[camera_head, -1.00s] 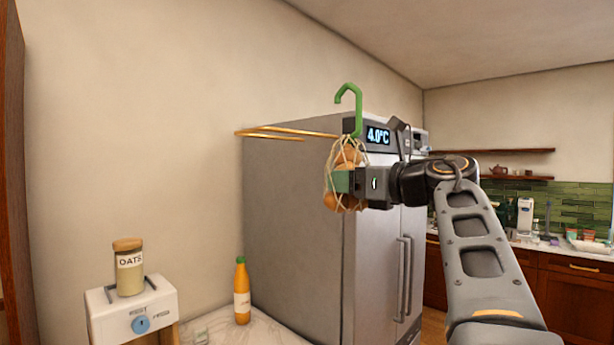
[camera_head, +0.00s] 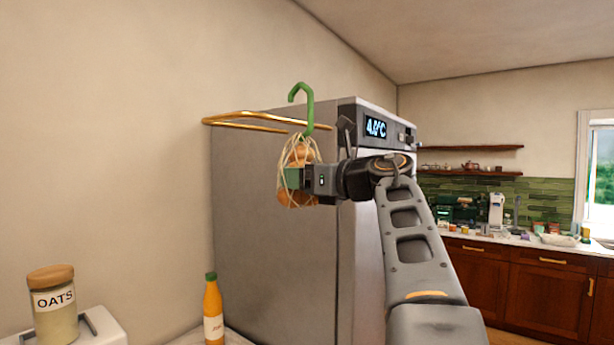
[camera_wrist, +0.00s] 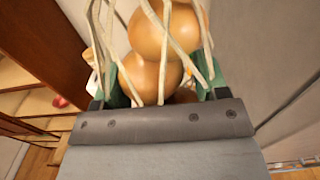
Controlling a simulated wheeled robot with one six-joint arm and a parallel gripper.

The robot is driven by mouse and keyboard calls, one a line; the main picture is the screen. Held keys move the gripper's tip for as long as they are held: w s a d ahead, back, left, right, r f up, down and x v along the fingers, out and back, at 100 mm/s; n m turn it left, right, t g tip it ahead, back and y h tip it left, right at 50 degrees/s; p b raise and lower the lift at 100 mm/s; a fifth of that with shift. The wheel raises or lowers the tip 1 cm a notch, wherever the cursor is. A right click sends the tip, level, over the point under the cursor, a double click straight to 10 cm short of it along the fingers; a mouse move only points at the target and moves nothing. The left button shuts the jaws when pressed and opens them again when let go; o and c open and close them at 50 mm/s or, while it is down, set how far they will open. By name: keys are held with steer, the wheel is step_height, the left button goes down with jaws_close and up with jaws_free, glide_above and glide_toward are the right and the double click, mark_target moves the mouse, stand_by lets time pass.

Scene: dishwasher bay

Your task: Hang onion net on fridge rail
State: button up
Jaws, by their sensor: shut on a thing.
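The onion net (camera_head: 298,192) is a pale mesh bag of brown onions with a green hook (camera_head: 308,105) standing up from its top. My gripper (camera_head: 296,179) is shut on the net and holds it in the air in front of the fridge's side. The wrist view shows the onions (camera_wrist: 160,70) and mesh strands close up between the green fingers. The fridge rail (camera_head: 235,121) is a brass bar sticking out from the upper fridge side. In the head view the hook overlaps the rail's right end; I cannot tell whether they touch.
The grey fridge (camera_head: 270,240) has a lit display on its front. An orange bottle (camera_head: 213,312) and an oats jar (camera_head: 52,308) stand low at the left. A counter (camera_head: 540,245) with several items runs along the far right wall.

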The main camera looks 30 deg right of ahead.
mark_target(315, 198)
steer(key=w+a+f+b, duration=0.1)
steer(key=w+a+f, duration=0.2)
steer(key=w, duration=0.3)
steer(key=shift+w+f, duration=0.2)
steer(key=shift+f, duration=0.1)
stand_by(0.6)
steer(key=shift+f+b, duration=0.1)
steer(key=shift+b, duration=0.2)
steer(key=o, duration=1.2)
steer(key=shift+o, duration=1.2)
steer(key=shift+f, duration=0.1)
steer(key=shift+d, duration=0.1)
steer(key=b+v, duration=0.3)
steer(key=v, duration=1)
steer(key=shift+s+d+b, duration=0.1)
steer(key=shift+s+b, duration=0.25)
steer(key=shift+b, duration=0.05)
